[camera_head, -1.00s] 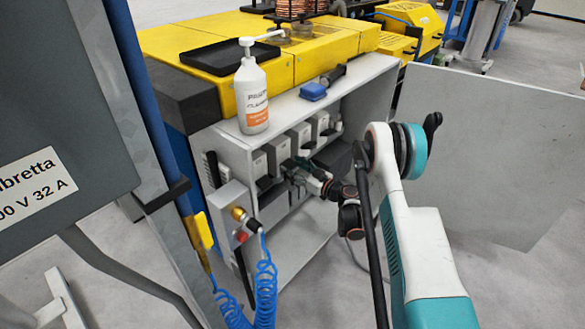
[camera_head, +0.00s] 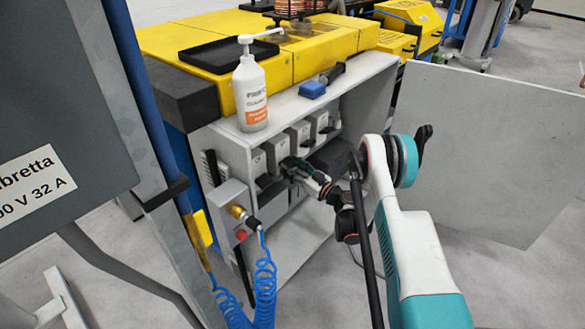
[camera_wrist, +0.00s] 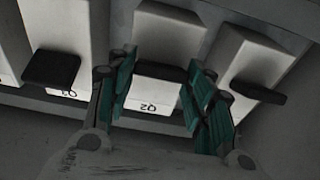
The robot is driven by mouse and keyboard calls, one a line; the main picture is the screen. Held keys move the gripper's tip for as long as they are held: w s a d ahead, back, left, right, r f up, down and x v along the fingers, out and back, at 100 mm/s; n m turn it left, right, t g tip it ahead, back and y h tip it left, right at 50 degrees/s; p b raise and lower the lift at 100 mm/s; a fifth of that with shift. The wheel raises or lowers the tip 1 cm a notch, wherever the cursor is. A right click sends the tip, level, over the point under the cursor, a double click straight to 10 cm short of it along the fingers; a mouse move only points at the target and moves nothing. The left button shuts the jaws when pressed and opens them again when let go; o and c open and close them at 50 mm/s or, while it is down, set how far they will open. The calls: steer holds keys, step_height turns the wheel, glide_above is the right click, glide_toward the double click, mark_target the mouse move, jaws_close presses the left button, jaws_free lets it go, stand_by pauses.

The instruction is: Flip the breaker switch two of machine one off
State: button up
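The breaker box (camera_head: 232,146) is an open-fronted white cabinet with a row of white breakers with dark levers. In the wrist view, the middle breaker (camera_wrist: 166,38) has a label that reads like Q2, upside down, and a black lever (camera_wrist: 160,72). My gripper (camera_wrist: 158,88) is open, with one green finger at each side of this lever. I cannot tell whether the fingers touch it. In the head view, my gripper (camera_head: 292,165) is inside the cabinet, in front of the breakers, and partly hides them.
Neighbouring breakers stand close on the left (camera_wrist: 56,30) and right (camera_wrist: 262,62), their levers near my fingers. On the cabinet top are a white pump bottle (camera_head: 250,95) and a blue-headed brush (camera_head: 313,89). A blue coiled hose (camera_head: 264,283) hangs at the front left.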

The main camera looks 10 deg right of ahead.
steer(key=shift+o, duration=1.4)
step_height(320, 180, up, 10)
